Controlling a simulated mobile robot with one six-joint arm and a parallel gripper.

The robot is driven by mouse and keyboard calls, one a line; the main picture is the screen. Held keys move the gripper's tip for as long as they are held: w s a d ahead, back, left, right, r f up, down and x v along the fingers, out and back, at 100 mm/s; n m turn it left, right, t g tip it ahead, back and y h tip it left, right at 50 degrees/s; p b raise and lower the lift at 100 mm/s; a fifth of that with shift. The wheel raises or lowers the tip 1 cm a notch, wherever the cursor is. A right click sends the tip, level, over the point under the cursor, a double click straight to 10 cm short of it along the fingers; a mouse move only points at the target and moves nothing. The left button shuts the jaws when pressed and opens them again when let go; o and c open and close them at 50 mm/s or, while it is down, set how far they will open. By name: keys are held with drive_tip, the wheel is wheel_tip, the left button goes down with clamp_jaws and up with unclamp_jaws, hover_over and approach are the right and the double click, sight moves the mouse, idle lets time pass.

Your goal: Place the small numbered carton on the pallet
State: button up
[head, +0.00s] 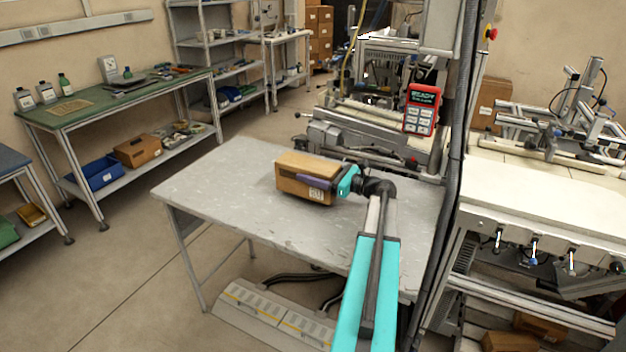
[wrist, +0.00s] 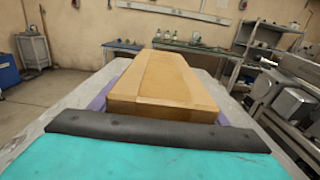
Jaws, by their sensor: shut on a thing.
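A brown cardboard carton (head: 303,164) with a small white printed label on its near side is at the grey worktable's top. The print is too small to read. My gripper (head: 315,182), with purple fingers and a teal body, is shut on the carton from its right end. In the wrist view the carton (wrist: 165,82) fills the middle, level, with purple fingers showing low along both sides. I cannot tell whether its underside touches the table. I cannot make out a pallet in either view.
The grey worktable (head: 215,190) is otherwise bare, with free room left of the carton. A machine with a red control pendant (head: 421,108) stands behind it. A dark post rises to the right. A green-topped bench (head: 100,100) is at left, with floor between.

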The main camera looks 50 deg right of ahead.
drive_tip(key=s+a+r+b, duration=0.2)
drive_tip(key=s+a, duration=0.9)
drive_tip(key=shift+s, duration=0.3)
drive_tip(key=shift+s, duration=0.15)
idle(0.9)
